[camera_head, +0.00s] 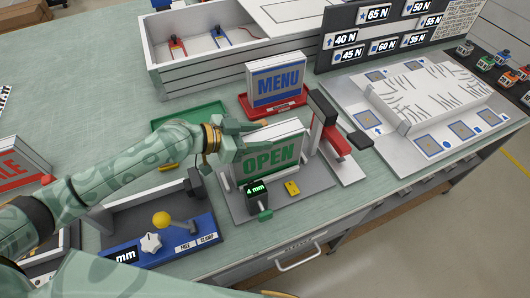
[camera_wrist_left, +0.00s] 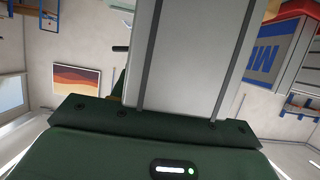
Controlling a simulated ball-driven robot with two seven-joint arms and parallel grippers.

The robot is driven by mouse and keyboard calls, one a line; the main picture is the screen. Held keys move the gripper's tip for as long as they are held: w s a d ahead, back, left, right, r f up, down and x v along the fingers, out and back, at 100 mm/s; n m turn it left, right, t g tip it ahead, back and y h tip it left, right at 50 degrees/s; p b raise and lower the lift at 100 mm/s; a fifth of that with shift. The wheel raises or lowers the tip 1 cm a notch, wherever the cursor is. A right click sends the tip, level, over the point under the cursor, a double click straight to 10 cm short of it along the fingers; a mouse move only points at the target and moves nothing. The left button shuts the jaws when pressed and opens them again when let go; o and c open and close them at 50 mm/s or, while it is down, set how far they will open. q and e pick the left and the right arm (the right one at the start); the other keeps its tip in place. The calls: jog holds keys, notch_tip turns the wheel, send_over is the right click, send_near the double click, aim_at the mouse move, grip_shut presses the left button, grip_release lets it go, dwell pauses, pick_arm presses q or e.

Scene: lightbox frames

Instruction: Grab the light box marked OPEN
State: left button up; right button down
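The light box marked OPEN (camera_head: 271,158), a white box with green letters, stands upright on a grey fixture plate (camera_head: 312,180) in the head view. My left gripper (camera_head: 249,138) is at its upper left end, with one finger toward the front face and the other toward the back. In the left wrist view the pale box (camera_wrist_left: 190,55) rises close in front of my green palm, between the finger sides. Whether the fingers press on it is not clear. My right gripper is not in view.
A MENU box (camera_head: 277,82) stands in a red tray (camera_head: 273,108) behind. A red-handled clamp stand (camera_head: 332,138) is close on the right. A blue clamp fixture (camera_head: 165,248) sits front left, and a green tray (camera_head: 188,115) lies behind my gripper.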

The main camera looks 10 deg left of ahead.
pick_arm(q)
grip_shut()
jog(key=shift+r, duration=0.1)
